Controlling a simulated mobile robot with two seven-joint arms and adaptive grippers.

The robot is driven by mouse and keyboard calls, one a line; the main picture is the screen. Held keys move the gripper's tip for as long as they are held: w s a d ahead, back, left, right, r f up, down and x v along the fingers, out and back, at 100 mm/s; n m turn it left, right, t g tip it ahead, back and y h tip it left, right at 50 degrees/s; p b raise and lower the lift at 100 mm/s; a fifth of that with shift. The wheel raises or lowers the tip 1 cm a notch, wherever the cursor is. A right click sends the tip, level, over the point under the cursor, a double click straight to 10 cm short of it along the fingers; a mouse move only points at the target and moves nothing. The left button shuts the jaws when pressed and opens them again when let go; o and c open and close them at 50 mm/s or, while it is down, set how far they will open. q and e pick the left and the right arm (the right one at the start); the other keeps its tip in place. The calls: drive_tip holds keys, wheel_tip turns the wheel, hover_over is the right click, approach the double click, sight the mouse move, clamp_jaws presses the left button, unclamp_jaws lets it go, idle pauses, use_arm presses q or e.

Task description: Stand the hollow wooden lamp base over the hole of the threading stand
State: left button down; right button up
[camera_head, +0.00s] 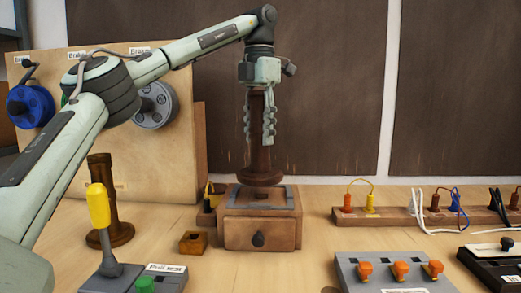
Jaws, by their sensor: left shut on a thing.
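My left gripper (258,139) comes down from above and is shut on the upper part of a dark brown turned wooden lamp base (259,160). The lamp base is upright, with its wide round foot at the bottom. The threading stand (237,232) is a wooden box with a drawer front, a dark knob and a grey-framed top. The foot overlaps the rear part of the stand's top in the picture. I cannot tell whether it touches or hovers just above. The stand's hole is not visible. My right gripper is not in view.
Another dark turned wooden piece (107,205) stands at left, behind a yellow-handled lever (99,206) labelled "Pull test". A small wooden block (193,243) lies beside the stand. A wooden strip with coloured plugs (389,217) and a grey box with orange knobs (399,275) are at right.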

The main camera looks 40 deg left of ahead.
sight(260, 94)
use_arm(q)
drive_tip(key=shift+f, duration=2.15)
drive_tip(key=c, duration=1)
unclamp_jaws()
drive_tip(key=shift+d+r, duration=0.1)
wheel_tip(260, 94, up, 12)
